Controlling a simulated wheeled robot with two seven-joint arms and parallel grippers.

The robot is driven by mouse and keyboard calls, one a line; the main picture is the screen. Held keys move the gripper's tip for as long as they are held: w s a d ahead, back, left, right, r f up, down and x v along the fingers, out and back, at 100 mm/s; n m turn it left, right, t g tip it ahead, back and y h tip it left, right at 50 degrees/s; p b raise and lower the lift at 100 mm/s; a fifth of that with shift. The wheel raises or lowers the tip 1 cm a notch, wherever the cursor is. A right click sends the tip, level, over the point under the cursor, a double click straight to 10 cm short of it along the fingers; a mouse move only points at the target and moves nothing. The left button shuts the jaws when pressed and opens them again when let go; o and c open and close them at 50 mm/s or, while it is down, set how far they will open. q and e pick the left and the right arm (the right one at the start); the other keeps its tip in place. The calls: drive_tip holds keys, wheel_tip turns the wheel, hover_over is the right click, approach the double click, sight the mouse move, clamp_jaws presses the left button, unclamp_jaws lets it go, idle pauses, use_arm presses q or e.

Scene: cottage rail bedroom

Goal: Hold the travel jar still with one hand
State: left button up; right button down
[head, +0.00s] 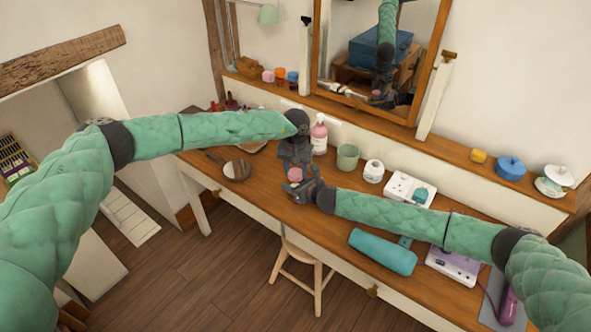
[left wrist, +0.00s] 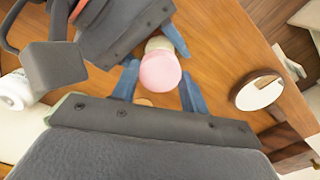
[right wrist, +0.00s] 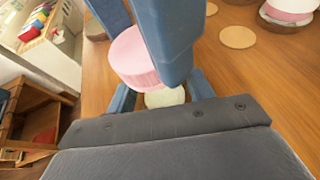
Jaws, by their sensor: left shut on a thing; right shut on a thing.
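The travel jar has a pink ribbed lid (right wrist: 136,60) and a pale cream body (right wrist: 165,97). In the head view the jar (head: 295,174) is near the middle of the desk, largely hidden by my grippers. My left gripper (head: 296,165) comes from above, and its blue fingers are shut on the pink lid, as the left wrist view shows from above (left wrist: 160,70). My right gripper (head: 304,184) comes from the right, low over the desk, and is shut on the jar body below the lid. The jar looks upright; its base is mostly hidden.
Behind the jar stand a pink pump bottle (head: 319,136), a green cup (head: 347,157) and a white roll (head: 373,171). A round hand mirror (head: 236,170) lies left. The front-left desk is clear.

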use_arm(q)
drive_tip(key=m, duration=0.4)
drive_tip(key=shift+w+a, duration=0.1)
drive_tip(key=shift+w, duration=0.05)
drive_tip(key=m, duration=0.3)
drive_tip(key=shift+m, duration=0.3)
drive_tip(key=o, duration=0.9)
drive_tip(key=shift+o, duration=0.2)
drive_tip(key=shift+r, duration=2.25)
drive_tip(key=shift+c, duration=0.4)
